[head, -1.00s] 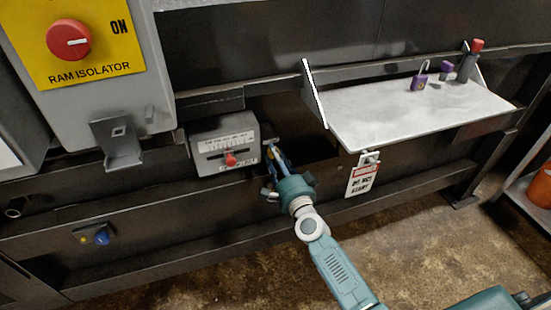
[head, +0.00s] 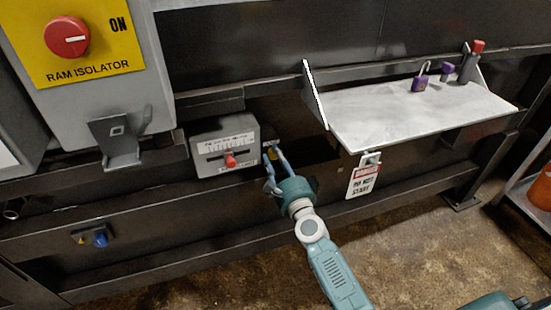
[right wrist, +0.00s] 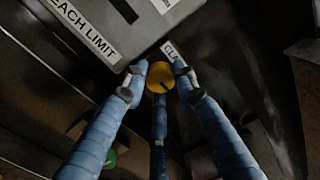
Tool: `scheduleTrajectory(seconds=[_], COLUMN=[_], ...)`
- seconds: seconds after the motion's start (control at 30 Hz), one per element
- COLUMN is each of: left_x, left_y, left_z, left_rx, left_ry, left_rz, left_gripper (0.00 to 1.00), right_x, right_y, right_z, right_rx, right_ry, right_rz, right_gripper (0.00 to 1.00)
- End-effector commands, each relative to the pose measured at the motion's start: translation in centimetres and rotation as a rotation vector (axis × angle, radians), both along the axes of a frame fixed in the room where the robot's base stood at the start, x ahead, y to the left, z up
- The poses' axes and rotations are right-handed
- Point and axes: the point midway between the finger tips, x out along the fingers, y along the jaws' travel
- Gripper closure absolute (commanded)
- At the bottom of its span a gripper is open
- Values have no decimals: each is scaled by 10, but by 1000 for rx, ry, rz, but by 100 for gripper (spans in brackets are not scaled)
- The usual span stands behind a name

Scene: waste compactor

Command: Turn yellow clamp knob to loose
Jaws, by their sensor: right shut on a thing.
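The yellow clamp knob (right wrist: 160,77) is round with a dark mark on its face. In the right wrist view it sits between the tips of my right gripper's blue fingers (right wrist: 159,80), which are shut on it from both sides; a third finger shows below it. In the head view my right gripper (head: 272,157) is at the right edge of a grey box, and only a bit of yellow shows there. A label beginning "CL" (right wrist: 170,50) is beside the knob, partly hidden by a finger. My left gripper is not in view.
The grey box (head: 222,138) has a scale and a red slider knob (head: 231,160). The red ram isolator knob (head: 67,37) is at upper left. A blue knob (head: 100,240) is lower left.

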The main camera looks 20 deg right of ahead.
Motion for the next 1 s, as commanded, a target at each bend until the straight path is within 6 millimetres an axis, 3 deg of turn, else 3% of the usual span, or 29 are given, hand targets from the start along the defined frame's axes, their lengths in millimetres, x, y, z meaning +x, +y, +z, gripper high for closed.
scheduleTrajectory(seconds=[0.17, 0.2, 0.3, 0.67, 1.0], left_x=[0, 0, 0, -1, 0], left_y=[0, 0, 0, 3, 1], left_z=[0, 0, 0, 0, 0], left_rx=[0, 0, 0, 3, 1], left_ry=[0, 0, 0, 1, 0], left_rz=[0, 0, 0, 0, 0], left_gripper=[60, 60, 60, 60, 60], right_x=[0, 0, 0, -6, -72], right_y=[-1, -1, -1, 0, -3], right_z=[0, 0, 0, -1, -4], right_rx=[2, 2, 1, 1, -2], right_ry=[-1, -1, -1, 1, 4], right_rz=[-2, -2, -1, -1, 0], right_gripper=[99, 68, 54, 54, 54])
